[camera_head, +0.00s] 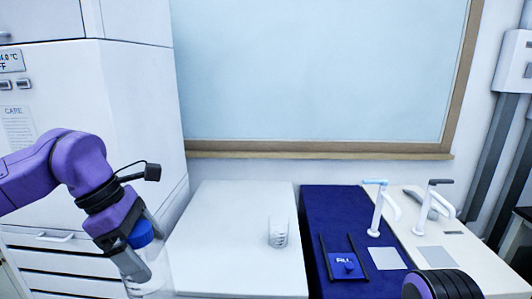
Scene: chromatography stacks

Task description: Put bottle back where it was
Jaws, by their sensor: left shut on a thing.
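The bottle has a blue cap (141,234) and a clear, pale body (155,275) that is hard to make out. It is at the lower left of the head view. My left gripper (139,262) is shut on the bottle, with its fingers around it just below the cap. The bottle is at the left edge of the white bench, in front of the white cabinet. Its base is cut off by the bottom edge of the picture, so I cannot tell whether it touches anything. My right gripper is not in view.
A clear glass vessel (278,236) stands on the white bench top (228,240), with free room to its left. A dark blue mat (325,212) bears a small rack-like stand (345,264). Upright white devices (377,212) stand to the right. A white cabinet (135,110) rises at left.

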